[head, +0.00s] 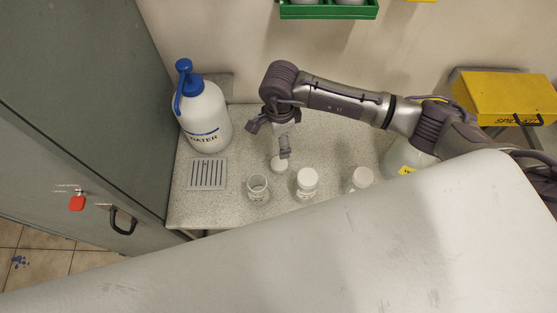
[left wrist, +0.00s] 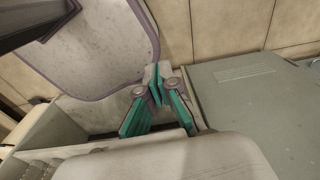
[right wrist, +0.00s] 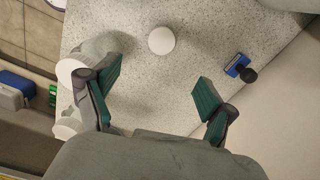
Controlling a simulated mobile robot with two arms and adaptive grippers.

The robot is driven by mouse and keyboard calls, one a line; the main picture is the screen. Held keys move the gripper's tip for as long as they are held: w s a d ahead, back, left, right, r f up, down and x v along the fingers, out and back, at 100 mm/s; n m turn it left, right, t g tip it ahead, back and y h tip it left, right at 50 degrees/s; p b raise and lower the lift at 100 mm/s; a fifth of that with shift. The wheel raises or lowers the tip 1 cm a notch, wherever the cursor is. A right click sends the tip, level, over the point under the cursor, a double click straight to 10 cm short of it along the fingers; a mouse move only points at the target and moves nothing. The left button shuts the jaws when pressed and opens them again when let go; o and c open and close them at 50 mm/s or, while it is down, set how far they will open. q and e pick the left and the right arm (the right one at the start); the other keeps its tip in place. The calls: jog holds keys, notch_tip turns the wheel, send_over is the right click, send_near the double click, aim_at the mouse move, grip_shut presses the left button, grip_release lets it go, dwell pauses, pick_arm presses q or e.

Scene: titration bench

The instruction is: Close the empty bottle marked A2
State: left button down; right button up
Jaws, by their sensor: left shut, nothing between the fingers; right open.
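An open, empty-looking bottle (head: 257,188) stands on the bench in the head view; its label is too small to read. A loose white cap (head: 280,164) lies on the bench behind it and to the right. The cap also shows in the right wrist view (right wrist: 161,40), ahead of my open fingers and apart from them. My right gripper (head: 269,139) is open and empty, pointing down over the bench around the cap. My left gripper (left wrist: 157,90) is shut and empty in the left wrist view, away from the bench items; the head view does not show it.
Two white-capped bottles (head: 307,181) (head: 361,178) stand right of the open one. A grey cabinet (head: 85,110) borders the bench. A small blue-and-black item (right wrist: 238,67) lies right of the cap.

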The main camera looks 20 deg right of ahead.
jog(key=b, duration=0.5)
send_over(280, 163)
notch_tip(280, 163, down, 8)
jog(key=shift+s+a+f, duration=0.1)
jog(key=shift+a, duration=0.05)
jog(key=shift+f, duration=0.35)
jog(key=f+b, duration=0.3)
jog(key=f, duration=0.2)
jog(key=shift+d+f, duration=0.15)
jog(key=shift+d, duration=0.05)
pick_arm(q)
notch_tip(280, 163, down, 8)
jog(key=shift+w+f, duration=0.15)
jog(key=shift+w, duration=0.15)
jog(key=shift+w, duration=0.1)
pick_arm(e)
jog(key=c, duration=0.9)
